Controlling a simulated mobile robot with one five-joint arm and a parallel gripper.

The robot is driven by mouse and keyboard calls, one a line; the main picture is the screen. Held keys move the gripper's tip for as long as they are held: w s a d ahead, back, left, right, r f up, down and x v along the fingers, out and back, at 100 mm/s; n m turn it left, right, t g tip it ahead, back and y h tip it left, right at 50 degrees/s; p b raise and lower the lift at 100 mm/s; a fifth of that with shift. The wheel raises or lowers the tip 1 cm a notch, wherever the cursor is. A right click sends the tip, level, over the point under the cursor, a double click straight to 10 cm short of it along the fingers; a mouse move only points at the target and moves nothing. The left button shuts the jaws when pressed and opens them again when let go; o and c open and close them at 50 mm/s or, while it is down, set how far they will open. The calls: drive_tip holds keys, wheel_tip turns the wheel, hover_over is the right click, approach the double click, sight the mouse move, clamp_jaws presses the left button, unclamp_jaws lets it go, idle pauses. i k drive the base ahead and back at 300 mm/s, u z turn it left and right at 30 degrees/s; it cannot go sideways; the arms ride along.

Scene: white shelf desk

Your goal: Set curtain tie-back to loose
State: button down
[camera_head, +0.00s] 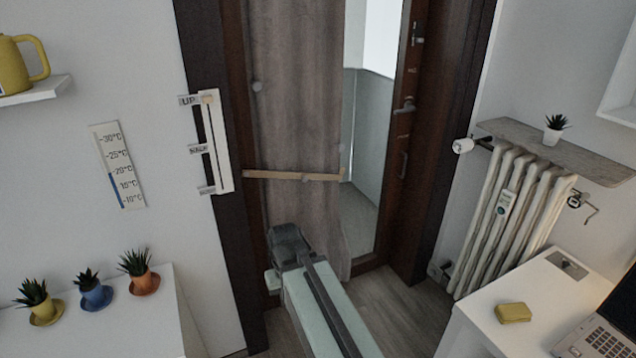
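The grey-brown curtain (297,110) hangs in the doorway. A tan tie-back strap (280,175) runs almost level across it and reaches past its right edge.
A white slider (221,150) with labels stands left of the door, its knob by "UP". Potted plants stand on a white surface (120,325) at lower left. A radiator (510,205) and desk (490,315) are at right. Floor (400,305) shows between.

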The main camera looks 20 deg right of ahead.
sight(305, 177)
drive_tip(key=k, duration=0.8)
drive_tip(key=z, duration=2.05)
drive_tip(key=i, duration=0.95)
drive_tip(key=u, duration=2.9)
drive_tip(key=i, duration=1)
